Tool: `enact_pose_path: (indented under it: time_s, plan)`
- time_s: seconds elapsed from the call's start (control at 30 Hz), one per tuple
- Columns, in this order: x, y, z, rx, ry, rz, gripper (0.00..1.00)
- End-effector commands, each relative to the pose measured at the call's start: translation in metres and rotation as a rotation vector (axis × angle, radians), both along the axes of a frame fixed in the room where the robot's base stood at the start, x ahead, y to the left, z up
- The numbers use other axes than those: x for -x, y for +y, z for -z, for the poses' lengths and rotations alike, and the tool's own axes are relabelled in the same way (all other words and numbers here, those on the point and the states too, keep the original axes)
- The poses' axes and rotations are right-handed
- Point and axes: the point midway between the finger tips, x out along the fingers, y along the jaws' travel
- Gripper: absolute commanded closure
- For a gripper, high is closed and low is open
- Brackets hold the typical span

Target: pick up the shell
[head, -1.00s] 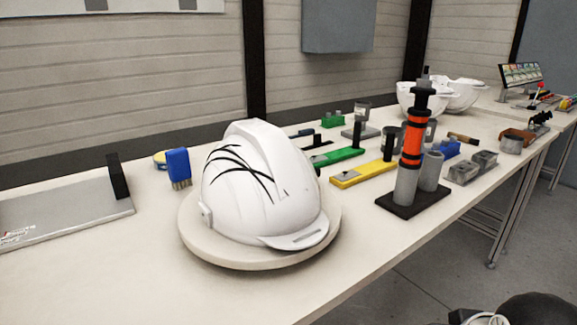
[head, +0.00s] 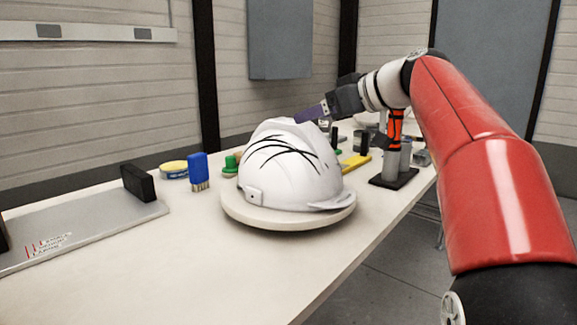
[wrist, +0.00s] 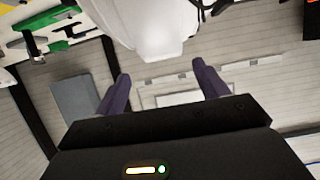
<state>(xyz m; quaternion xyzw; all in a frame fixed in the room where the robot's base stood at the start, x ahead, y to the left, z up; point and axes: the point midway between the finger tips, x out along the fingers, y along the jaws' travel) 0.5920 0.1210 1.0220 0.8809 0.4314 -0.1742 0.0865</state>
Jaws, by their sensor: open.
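The shell (head: 285,180) is a white helmet with black curved marks on its side. It sits upright on a round pale stand (head: 285,219) on the table. My gripper (head: 299,119) is at the top of the shell, coming in from the right, with one purple finger visible there. In the wrist view my gripper (wrist: 161,70) shows two purple fingers spread apart with nothing between them. The white shell (wrist: 150,25) is just beyond the fingertips there. I cannot tell whether a finger touches it.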

Motion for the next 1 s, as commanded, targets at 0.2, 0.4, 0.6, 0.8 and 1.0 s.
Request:
enact_pose_path:
  time_s: [0.2,0.4,0.6,0.8,1.0]
  plan:
    - [-0.012,0.022,0.008,0.000,0.003,-0.003,0.27]
    - [-0.026,0.047,0.017,0.000,0.003,0.000,0.27]
    - [-0.033,0.055,0.021,-0.001,0.001,0.002,0.27]
    - [-0.033,0.054,0.021,-0.001,0.001,0.003,0.31]
    - [-0.033,0.054,0.021,-0.001,0.001,0.002,0.57]
